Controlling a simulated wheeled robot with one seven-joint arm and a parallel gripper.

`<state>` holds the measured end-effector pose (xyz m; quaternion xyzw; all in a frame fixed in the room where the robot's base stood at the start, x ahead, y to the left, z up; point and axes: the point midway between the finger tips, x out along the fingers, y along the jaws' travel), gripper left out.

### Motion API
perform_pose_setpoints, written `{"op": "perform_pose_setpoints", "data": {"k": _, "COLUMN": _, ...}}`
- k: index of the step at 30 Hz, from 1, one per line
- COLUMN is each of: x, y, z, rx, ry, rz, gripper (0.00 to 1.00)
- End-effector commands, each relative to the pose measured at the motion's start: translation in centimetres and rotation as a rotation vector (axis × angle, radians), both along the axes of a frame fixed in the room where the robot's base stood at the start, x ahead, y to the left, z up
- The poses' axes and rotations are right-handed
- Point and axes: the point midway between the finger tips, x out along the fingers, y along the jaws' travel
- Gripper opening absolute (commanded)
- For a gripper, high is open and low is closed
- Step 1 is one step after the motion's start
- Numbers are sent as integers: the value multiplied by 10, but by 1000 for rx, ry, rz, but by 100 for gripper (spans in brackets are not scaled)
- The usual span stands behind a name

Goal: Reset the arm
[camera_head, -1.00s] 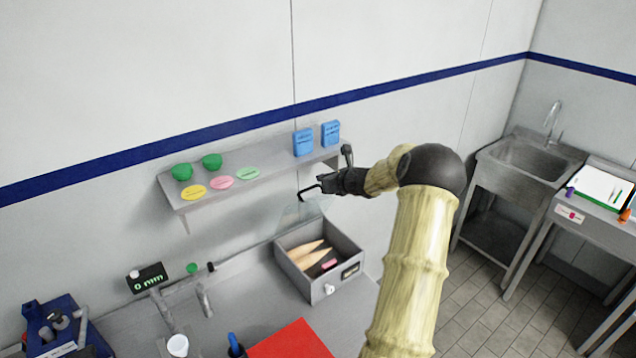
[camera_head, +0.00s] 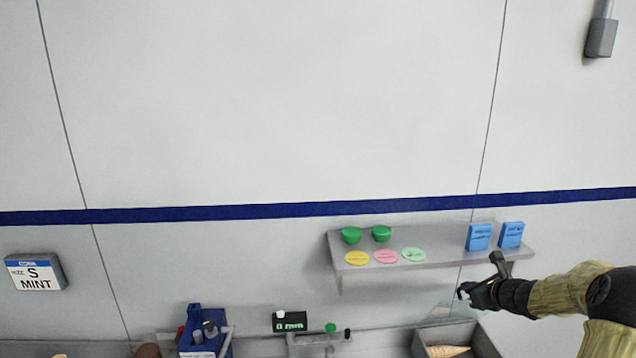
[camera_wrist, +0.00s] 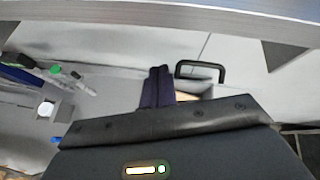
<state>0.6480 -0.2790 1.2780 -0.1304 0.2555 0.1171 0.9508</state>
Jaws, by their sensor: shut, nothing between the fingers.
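My arm reaches in from the lower right of the head view. My gripper (camera_head: 464,291) is in front of the wall, just below the right part of the grey shelf (camera_head: 440,258). In the wrist view my gripper (camera_wrist: 157,72) shows as two dark fingers side by side, shut with nothing between them. The shelf's underside edge crosses the top of the wrist view, close to the gripper. A grey bin (camera_head: 488,343) with cones in it stands below the gripper, partly cut off by the frame.
The shelf holds two green bowls (camera_head: 381,233), coloured discs (camera_head: 386,257) and two blue boxes (camera_head: 479,237). A black display (camera_head: 290,321) and a blue device (camera_head: 205,338) stand on the counter at lower left. A sign reading "S MINT" (camera_head: 36,272) hangs on the wall.

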Motion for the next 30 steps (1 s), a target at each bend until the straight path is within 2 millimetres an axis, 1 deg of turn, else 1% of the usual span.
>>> {"op": "perform_pose_setpoints", "data": {"k": 1, "x": -3, "y": 33, "z": -8, "rx": -81, "ry": 30, "rz": 103, "gripper": 0}}
{"op": "perform_pose_setpoints", "data": {"k": 2, "x": -8, "y": 50, "z": -13, "rx": -137, "ry": 49, "rz": 167, "gripper": 0}}
{"op": "perform_pose_setpoints", "data": {"k": 3, "x": -16, "y": 73, "z": -19, "rx": -217, "ry": 74, "rz": 260, "gripper": 0}}
{"op": "perform_pose_setpoints", "data": {"k": 5, "x": -30, "y": 103, "z": -28, "rx": -336, "ry": 106, "rz": 398, "gripper": 0}}
{"op": "perform_pose_setpoints", "data": {"k": 6, "x": -41, "y": 122, "z": -34, "rx": -413, "ry": 125, "rz": 489, "gripper": 0}}
{"op": "perform_pose_setpoints", "data": {"k": 8, "x": -58, "y": 148, "z": -41, "rx": -528, "ry": 148, "rz": 628, "gripper": 0}}
{"op": "perform_pose_setpoints", "data": {"k": 9, "x": -71, "y": 163, "z": -46, "rx": -603, "ry": 159, "rz": 721, "gripper": 0}}
{"op": "perform_pose_setpoints", "data": {"k": 11, "x": -91, "y": 184, "z": -53, "rx": -712, "ry": 173, "rz": 861, "gripper": 0}}
{"op": "perform_pose_setpoints", "data": {"k": 12, "x": -105, "y": 197, "z": -57, "rx": -785, "ry": 178, "rz": 955, "gripper": 0}}
{"op": "perform_pose_setpoints", "data": {"k": 14, "x": -126, "y": 214, "z": -63, "rx": -890, "ry": 181, "rz": 1095, "gripper": 0}}
{"op": "perform_pose_setpoints", "data": {"k": 18, "x": -178, "y": 245, "z": -75, "rx": -1128, "ry": 164, "rz": 1426, "gripper": 0}}
{"op": "perform_pose_setpoints", "data": {"k": 20, "x": -200, "y": 255, "z": -80, "rx": -1227, "ry": 146, "rz": 1568, "gripper": 0}}
{"op": "perform_pose_setpoints", "data": {"k": 21, "x": -215, "y": 261, "z": -83, "rx": -1291, "ry": 130, "rz": 1661, "gripper": 0}}
{"op": "perform_pose_setpoints", "data": {"k": 23, "x": -236, "y": 268, "z": -87, "rx": -1384, "ry": 102, "rz": 1801, "gripper": 0}}
{"op": "perform_pose_setpoints", "data": {"k": 24, "x": -250, "y": 271, "z": -90, "rx": -1443, "ry": 80, "rz": 1891, "gripper": 0}}
{"op": "perform_pose_setpoints", "data": {"k": 27, "x": -279, "y": 276, "z": -95, "rx": -1565, "ry": 21, "rz": 2083, "gripper": 0}}
{"op": "perform_pose_setpoints", "data": {"k": 30, "x": -296, "y": 278, "z": -98, "rx": -1638, "ry": -20, "rz": 2200, "gripper": 0}}
